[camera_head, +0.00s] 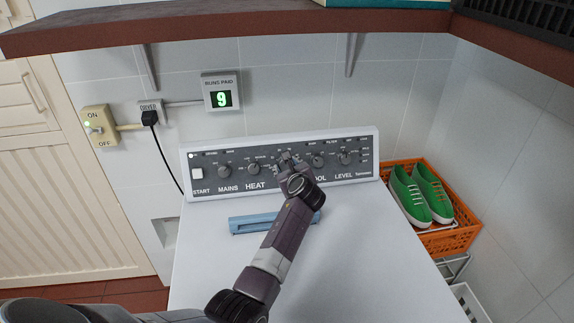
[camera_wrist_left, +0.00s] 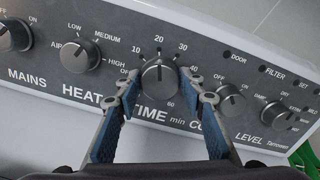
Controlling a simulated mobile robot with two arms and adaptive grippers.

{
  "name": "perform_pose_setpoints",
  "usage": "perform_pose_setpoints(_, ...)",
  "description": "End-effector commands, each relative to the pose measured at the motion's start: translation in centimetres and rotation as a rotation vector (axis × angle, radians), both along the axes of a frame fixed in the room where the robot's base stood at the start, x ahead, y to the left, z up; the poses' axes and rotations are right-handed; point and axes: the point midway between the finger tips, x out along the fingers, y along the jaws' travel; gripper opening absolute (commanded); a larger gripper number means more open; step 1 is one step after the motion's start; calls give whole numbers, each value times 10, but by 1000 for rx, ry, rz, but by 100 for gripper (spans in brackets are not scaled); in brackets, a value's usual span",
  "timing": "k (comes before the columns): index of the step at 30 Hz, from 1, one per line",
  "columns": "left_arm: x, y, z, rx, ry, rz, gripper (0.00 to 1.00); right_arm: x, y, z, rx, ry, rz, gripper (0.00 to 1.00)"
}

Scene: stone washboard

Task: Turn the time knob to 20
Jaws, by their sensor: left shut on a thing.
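The time knob (camera_wrist_left: 159,76) is a dark round knob on the grey control panel, above the word TIME, with marks from 10 to 60 around it. A pale line on it appears to point up, towards the 20. My left gripper (camera_wrist_left: 160,84) has one blue-padded finger on each side of the knob and is shut on it. In the head view my left gripper (camera_head: 288,162) reaches the middle of the panel (camera_head: 210,158) and hides the time knob. My right gripper is not in view.
The heat knob (camera_wrist_left: 80,55) is left of the fingers and the cool knob (camera_wrist_left: 232,106) is close on the right. A blue bar-shaped thing (camera_head: 245,224) lies on the white machine top (camera_head: 340,270). A shelf (camera_head: 240,22) hangs above. An orange crate (camera_head: 450,240) holds green shoes (camera_head: 409,196).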

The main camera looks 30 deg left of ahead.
Motion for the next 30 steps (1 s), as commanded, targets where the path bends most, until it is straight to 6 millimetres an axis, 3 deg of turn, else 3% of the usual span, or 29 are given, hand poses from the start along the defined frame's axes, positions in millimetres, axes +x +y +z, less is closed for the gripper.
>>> perform_pose_setpoints(8, 0, 0, -1, -5, -2, 3, 12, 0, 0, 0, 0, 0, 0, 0)
perform_pose_setpoints(9, 0, 0, -1, -5, -2, 3, 39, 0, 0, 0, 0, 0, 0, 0)
perform_pose_setpoints(13, 0, 0, -1, -5, -2, 3, 53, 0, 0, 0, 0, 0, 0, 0)
perform_pose_setpoints(23, -1, -1, 0, -4, -2, 2, 54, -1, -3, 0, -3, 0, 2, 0)
perform_pose_setpoints(30, -18, -15, 8, -4, -4, 1, 54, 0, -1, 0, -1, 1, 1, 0)
